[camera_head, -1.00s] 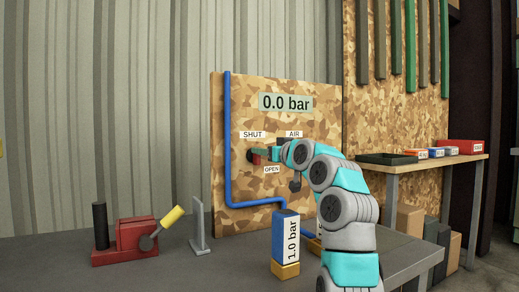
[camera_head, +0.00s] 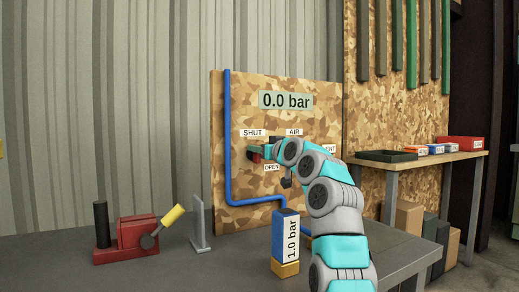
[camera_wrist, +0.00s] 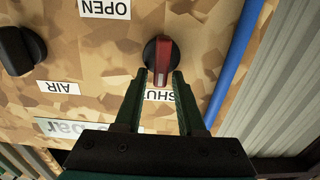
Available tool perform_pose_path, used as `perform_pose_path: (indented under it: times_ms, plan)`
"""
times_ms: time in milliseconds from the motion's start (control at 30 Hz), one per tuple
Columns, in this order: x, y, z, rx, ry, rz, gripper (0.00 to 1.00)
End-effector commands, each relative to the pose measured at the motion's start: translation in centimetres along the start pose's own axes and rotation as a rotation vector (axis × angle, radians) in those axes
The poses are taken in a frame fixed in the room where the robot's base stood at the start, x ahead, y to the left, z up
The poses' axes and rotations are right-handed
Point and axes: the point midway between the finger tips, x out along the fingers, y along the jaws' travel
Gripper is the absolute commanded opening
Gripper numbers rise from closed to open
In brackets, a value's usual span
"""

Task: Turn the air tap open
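The air tap has a red handle (camera_wrist: 163,62) on a round black base, mounted on the camouflage-patterned panel (camera_head: 310,122). In the wrist view, which is upside down, the handle points at the SHUT label (camera_wrist: 160,95). The OPEN label (camera_wrist: 105,8) is off to one side. My gripper (camera_wrist: 158,74) is open, its two dark green fingers on either side of the handle's outer end, with gaps showing. I cannot tell how deep they reach. In the head view my gripper (camera_head: 264,150) is at the tap and largely covers it. The display (camera_head: 286,101) reads 0.0 bar.
A second black knob (camera_wrist: 20,50) sits beyond the AIR label. A blue pipe (camera_head: 228,140) runs down the panel near the tap. A blue block marked 1.0 bar (camera_head: 286,236) stands below, and a red device with a yellow-ended lever (camera_head: 125,240) is at left.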

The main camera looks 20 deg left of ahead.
Motion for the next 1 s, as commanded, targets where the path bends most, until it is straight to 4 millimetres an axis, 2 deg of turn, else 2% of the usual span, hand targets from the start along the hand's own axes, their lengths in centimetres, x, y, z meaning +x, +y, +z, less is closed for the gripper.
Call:
perform_pose_path:
  times_ms: [33, 333, 767, 1000]
  plan:
    - [0.0, -0.01, -0.01, 0.0, 0.0, 0.0, 0.32]
    - [-0.01, 0.0, -0.02, 0.0, 0.0, 0.0, 0.0]
    - [-0.01, 0.0, -0.01, 0.003, 0.0, 0.0, 0.0]
    - [0.07, 0.14, 0.21, 0.063, -0.003, 0.0, 0.0]
